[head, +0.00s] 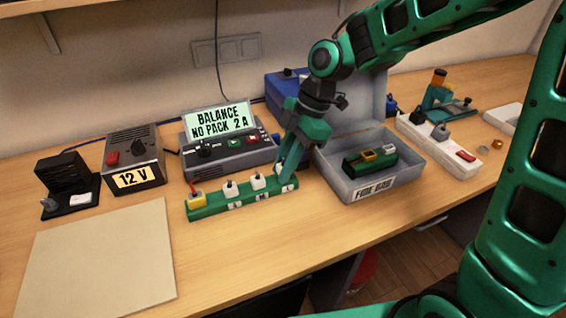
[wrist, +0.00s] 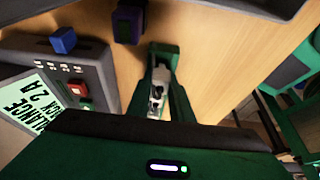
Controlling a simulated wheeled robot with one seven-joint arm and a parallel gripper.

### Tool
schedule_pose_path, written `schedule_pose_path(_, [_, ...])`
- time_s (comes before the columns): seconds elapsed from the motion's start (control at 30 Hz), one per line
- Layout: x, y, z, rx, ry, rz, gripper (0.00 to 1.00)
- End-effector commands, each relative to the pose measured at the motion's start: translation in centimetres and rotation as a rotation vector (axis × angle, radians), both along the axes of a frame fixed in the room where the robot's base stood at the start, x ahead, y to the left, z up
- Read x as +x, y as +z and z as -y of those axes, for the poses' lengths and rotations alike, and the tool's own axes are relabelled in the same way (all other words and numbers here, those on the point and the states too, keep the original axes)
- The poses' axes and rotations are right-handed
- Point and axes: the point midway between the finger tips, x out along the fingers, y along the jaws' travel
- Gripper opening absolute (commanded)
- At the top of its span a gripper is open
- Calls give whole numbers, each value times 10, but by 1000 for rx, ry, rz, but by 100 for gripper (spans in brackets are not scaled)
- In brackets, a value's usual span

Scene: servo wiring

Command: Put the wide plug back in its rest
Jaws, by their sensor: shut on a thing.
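A green rest strip (head: 243,202) lies on the bench in front of the charger. A yellow plug with a red lead (head: 197,199) stands at its left end, with white plugs (head: 230,188) and (head: 258,181) along it. My gripper (head: 284,172) is at the strip's right end, pointing down. In the wrist view, my gripper (wrist: 161,88) is shut on a white plug (wrist: 160,80) with dark parts. The fingers partly cover this plug in the head view. I cannot tell whether it is fully seated in the strip or which plug is widest.
The charger (head: 228,158) reads "BALANCE NO PACK 2 A". A 12 V supply (head: 133,163) stands left of it. An open grey case (head: 345,190) with a green pack (head: 370,161) sits close right of my gripper. A beige mat (head: 100,255) lies clear at front left.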

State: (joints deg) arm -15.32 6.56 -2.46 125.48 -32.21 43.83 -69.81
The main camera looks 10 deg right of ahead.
Motion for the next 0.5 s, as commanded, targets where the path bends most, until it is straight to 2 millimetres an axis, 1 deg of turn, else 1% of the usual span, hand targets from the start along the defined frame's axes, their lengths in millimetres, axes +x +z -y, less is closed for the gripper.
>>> schedule_pose_path(0.23, [0,-6,0,0,0,0,0])
schedule_pose_path(0.27, [0,-5,0,0,0,1,27])
schedule_pose_path(0.3, [0,-5,0,0,0,1,36])
schedule_pose_path(0.33, [0,-5,0,0,0,1,41])
schedule_pose_path(0.5, [0,-5,0,0,0,1,41])
